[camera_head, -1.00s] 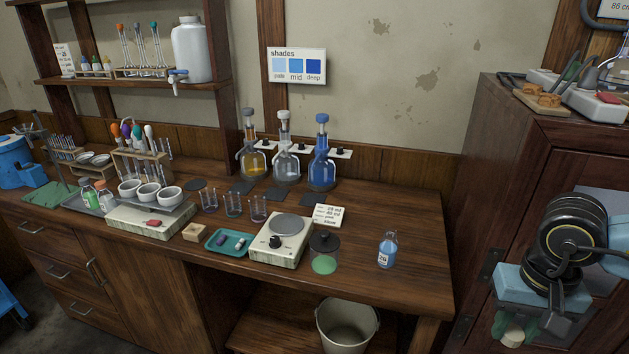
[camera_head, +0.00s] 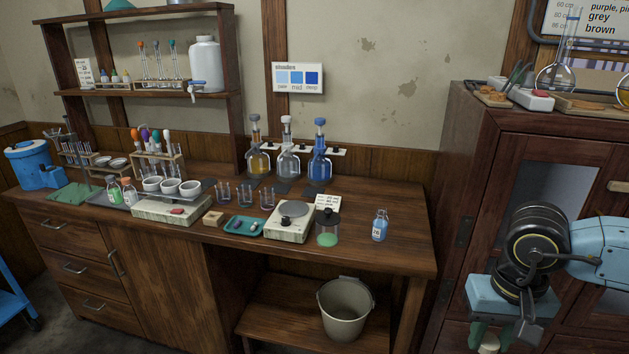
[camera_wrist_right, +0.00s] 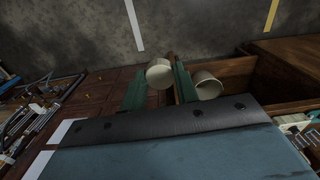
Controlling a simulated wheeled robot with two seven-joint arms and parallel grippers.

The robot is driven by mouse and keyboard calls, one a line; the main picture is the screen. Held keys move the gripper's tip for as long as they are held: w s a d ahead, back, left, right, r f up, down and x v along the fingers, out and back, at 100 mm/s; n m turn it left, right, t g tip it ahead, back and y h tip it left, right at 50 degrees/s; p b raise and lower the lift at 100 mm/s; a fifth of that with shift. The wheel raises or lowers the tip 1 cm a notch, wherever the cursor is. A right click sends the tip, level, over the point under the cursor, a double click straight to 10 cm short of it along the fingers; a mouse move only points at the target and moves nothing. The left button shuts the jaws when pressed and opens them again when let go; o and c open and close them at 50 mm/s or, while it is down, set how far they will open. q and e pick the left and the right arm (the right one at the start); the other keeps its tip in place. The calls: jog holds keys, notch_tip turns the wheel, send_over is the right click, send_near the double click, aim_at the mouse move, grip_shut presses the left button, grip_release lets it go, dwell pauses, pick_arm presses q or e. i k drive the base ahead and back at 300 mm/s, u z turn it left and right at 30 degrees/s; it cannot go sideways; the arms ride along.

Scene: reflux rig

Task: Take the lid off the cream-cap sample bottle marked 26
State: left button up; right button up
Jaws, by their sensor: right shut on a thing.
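The sample bottle marked 26 (camera_head: 379,226) stands upright on the bench at the right, with blue liquid in it. Its neck looks bare, with no cream cap visible on it. My right gripper (camera_head: 490,338) is at the lower right, well away from the bottle and in front of the cabinet. It is shut on a small cream cap (camera_head: 489,345), partly cut off by the picture edge. In the right wrist view the cream cap (camera_wrist_right: 159,75) sits between the green fingers. My left gripper is not in view.
A balance (camera_head: 289,222) and a dark-lidded jar (camera_head: 327,230) stand left of the bottle. The bench's front right is clear. A tall cabinet (camera_head: 455,190) stands at the right.

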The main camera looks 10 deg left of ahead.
aim_at(380, 222)
jog(key=u, duration=0.8)
jog(key=i, duration=0.75)
jog(key=u, duration=0.85)
jog(key=i, duration=1.6)
jog(key=z, duration=0.6)
